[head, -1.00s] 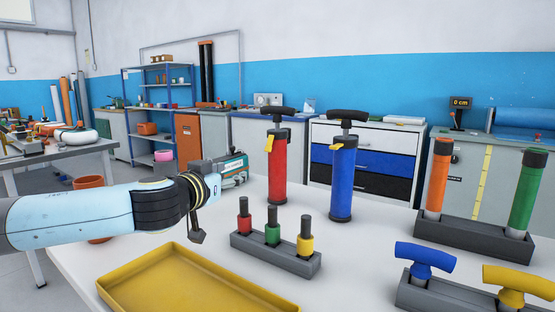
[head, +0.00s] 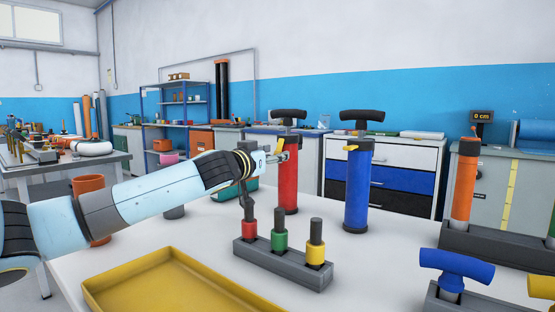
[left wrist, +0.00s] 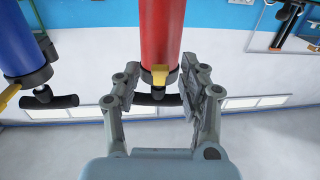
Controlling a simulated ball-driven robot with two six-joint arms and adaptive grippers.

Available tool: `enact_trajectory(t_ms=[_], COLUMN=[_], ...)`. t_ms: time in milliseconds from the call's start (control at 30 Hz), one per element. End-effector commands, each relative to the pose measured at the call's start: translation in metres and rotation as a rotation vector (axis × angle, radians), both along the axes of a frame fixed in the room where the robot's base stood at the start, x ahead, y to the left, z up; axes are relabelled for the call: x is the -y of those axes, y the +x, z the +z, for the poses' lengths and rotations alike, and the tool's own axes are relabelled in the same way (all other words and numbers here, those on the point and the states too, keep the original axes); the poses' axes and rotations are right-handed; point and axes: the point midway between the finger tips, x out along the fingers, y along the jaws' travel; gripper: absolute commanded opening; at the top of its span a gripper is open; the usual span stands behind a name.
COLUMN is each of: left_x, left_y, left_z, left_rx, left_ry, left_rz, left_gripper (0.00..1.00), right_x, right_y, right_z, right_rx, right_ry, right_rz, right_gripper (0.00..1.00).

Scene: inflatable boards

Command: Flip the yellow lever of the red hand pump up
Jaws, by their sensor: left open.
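The red hand pump (head: 289,185) stands upright on the white table, with its black T-handle (head: 290,114) on top. Its yellow lever (left wrist: 160,75) shows in the left wrist view, where the pump appears upside down. In the head view my gripper mostly hides the lever. My left gripper (head: 286,152) is at the upper part of the red pump, on its near left side. In the left wrist view its two fingers (left wrist: 158,92) are open, one on each side of the lever, without visible contact. My right gripper is not in view.
A blue pump (head: 358,190) with its own yellow lever stands right of the red one. A grey rack (head: 282,264) with red, green and yellow pieces stands in front, below my left arm. A yellow tray (head: 170,290) lies at the near left.

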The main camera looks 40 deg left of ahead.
Motion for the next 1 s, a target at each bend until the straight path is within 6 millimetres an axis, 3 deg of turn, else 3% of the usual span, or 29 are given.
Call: enact_trajectory(t_ms=[200, 567, 867, 1000], left_x=[-0.005, -0.005, -0.005, -0.005], left_y=[0.019, 0.022, 0.022, 0.022], left_z=[0.000, 0.000, 0.000, 0.000], left_rx=[-0.001, -0.002, -0.002, -0.003], left_ry=[-0.001, 0.003, 0.003, 0.002], left_rz=[0.002, 0.000, 0.000, 0.000], left_gripper=[0.42, 0.41, 0.02, 0.00], right_x=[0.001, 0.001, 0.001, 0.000], right_y=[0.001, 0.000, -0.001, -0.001], right_z=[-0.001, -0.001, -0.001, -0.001], right_rx=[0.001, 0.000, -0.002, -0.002], right_ry=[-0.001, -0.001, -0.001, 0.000], right_rz=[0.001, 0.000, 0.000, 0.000], right_gripper=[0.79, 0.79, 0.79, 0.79])
